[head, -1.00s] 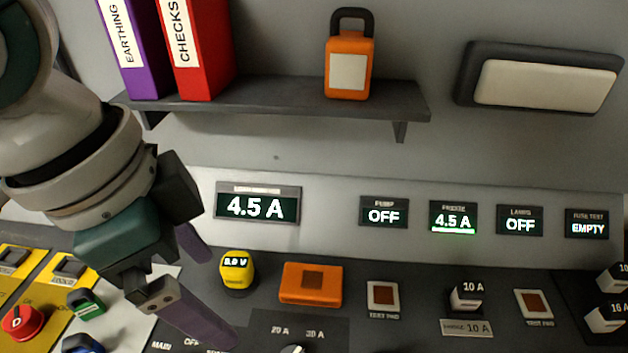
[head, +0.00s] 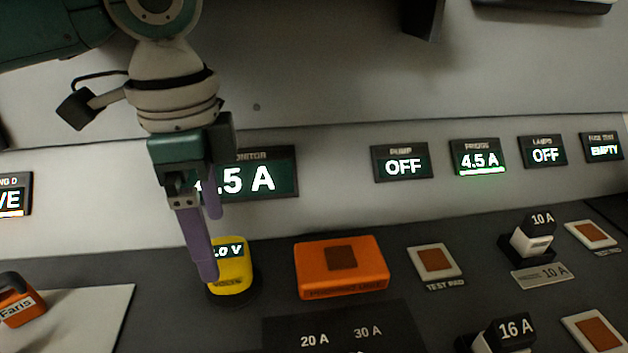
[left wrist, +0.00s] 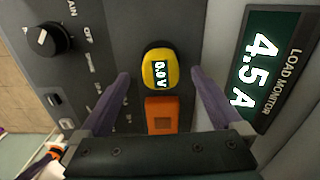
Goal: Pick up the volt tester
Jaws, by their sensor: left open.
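The volt tester (head: 236,274) is a small yellow block with a dark display reading 0.0 V. It stands upright in a dark round base on the panel. My left gripper (head: 210,243) points down at it, open and empty. In the head view its near finger covers the tester's left edge. In the left wrist view the tester (left wrist: 159,68) shows beyond and between the two open fingertips (left wrist: 160,78), with a gap on each side. I cannot tell whether the fingertips are level with it.
An orange box (head: 340,268) with a dark square sits just right of the tester. The load monitor (head: 273,176) stands behind my left gripper. Fuses (head: 532,238) and test pads (head: 434,261) lie further right.

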